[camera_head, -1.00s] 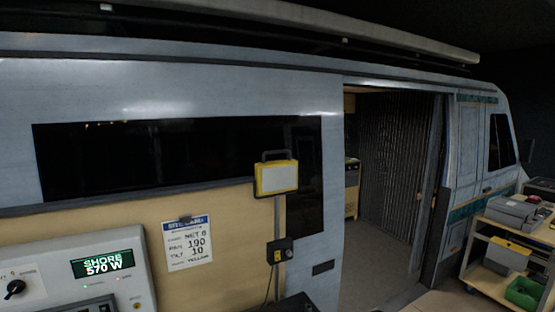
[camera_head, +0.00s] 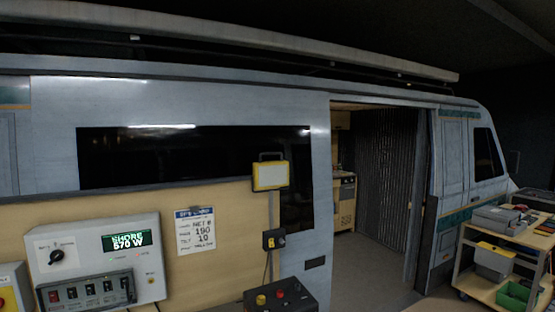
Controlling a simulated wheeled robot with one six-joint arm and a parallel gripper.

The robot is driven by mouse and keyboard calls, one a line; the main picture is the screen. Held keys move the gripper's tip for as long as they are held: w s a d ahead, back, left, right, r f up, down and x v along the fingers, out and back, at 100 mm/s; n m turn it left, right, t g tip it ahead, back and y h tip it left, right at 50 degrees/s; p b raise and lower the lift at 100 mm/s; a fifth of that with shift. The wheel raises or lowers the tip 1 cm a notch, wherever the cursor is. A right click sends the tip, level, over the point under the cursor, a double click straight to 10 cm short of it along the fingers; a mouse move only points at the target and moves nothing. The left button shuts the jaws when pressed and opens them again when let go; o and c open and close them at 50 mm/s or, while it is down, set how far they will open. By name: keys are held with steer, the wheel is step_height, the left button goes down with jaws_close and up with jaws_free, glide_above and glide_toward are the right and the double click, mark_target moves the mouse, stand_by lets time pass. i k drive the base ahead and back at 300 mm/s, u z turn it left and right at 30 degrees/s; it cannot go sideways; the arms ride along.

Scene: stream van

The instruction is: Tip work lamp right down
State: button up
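Only this one work lamp shows. My gripper is not in view.
A shore power panel (camera_head: 97,255) with a knob and switches stands at lower left. A dark box with red and yellow buttons (camera_head: 281,297) is at the bottom. The van's open doorway (camera_head: 375,200) is right of the lamp. A cart (camera_head: 477,268) with cases stands far right.

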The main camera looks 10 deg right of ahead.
mark_target(267, 175)
steer(key=u, duration=0.15)
steer(key=k, duration=0.45)
steer(key=z, duration=1.05)
steer(key=i, duration=0.9)
steer(key=u, duration=0.6)
steer(key=i, duration=0.8)
steer(key=u, duration=0.8)
